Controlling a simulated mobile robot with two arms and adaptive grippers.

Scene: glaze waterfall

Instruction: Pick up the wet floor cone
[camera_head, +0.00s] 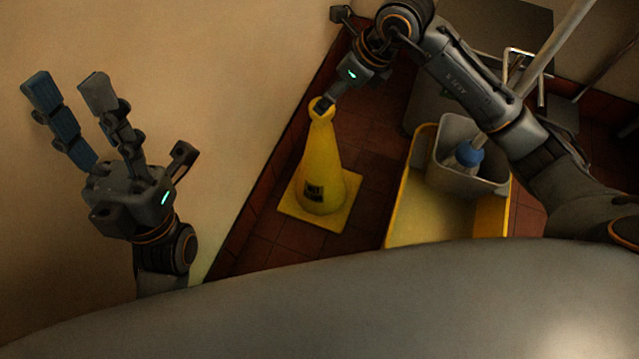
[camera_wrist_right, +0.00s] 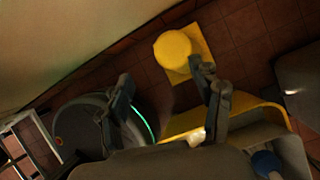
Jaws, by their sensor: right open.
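The yellow wet floor cone (camera_head: 321,165) stands upright on its square base on the tiled floor, with a dark label low on its front. It also shows from above in the right wrist view (camera_wrist_right: 173,50). My right gripper (camera_head: 336,58) is open and empty at the cone's top; one finger appears over or beside the tip in the head view. In the right wrist view its fingers (camera_wrist_right: 163,75) are spread apart, with the cone beyond them; contact cannot be told. My left gripper (camera_head: 66,84) is open and empty, fingers up, in front of the wall, away from the cone.
A yellow mop bucket (camera_head: 410,200) with a grey wringer (camera_head: 478,133) and a blue-ended mop (camera_head: 469,152) stands right of the cone. A beige wall (camera_head: 240,90) with dark red skirting lies left. A narrow strip of floor separates cone and bucket.

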